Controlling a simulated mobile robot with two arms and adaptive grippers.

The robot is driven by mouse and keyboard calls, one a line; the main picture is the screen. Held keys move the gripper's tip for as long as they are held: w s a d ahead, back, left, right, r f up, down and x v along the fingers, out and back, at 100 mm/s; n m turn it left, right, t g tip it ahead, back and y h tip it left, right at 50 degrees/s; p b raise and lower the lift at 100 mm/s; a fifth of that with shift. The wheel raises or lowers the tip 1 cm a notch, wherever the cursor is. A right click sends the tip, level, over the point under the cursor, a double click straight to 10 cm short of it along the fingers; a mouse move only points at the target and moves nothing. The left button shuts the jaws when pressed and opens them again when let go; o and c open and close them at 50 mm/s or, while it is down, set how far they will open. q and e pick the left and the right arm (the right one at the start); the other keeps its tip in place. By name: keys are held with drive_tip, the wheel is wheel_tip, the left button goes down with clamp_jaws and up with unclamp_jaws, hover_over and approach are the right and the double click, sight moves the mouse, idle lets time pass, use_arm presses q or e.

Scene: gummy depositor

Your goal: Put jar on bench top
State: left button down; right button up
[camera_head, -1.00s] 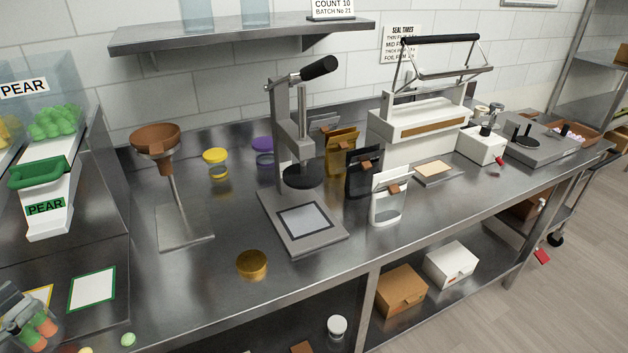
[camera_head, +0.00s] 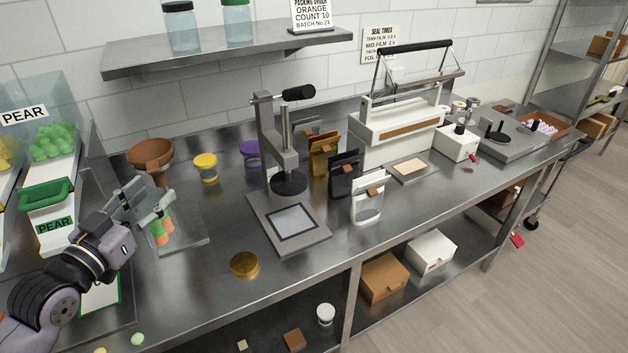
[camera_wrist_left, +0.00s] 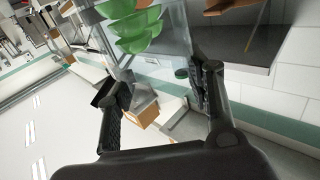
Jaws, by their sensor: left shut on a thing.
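My left gripper (camera_head: 148,205) is shut on a clear jar (camera_head: 161,231) with orange and green gummies at its bottom. The jar is over the left part of the steel bench top (camera_head: 195,290), in front of the funnel stand. I cannot tell whether its base touches the surface. In the left wrist view, my left gripper (camera_wrist_left: 160,88) has its two dark fingers apart, with clear jar wall between them. My right gripper is not in view.
The brown funnel (camera_head: 150,153) stands behind the jar. A gold lid (camera_head: 244,265) lies to its right, near the press (camera_head: 290,225). The PEAR bin (camera_head: 48,205) is to the left. Bare bench lies around the gold lid.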

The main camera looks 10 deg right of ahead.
use_arm(q)
drive_tip(key=shift+d+r, duration=0.15)
drive_tip(key=shift+r, duration=0.25)
wheel_tip(320, 180, down, 20)
drive_tip(key=p, duration=0.1)
drive_tip(key=shift+f, duration=0.15)
drive_tip(key=c, duration=0.8)
unclamp_jaws()
drive_tip(key=shift+o, duration=0.2)
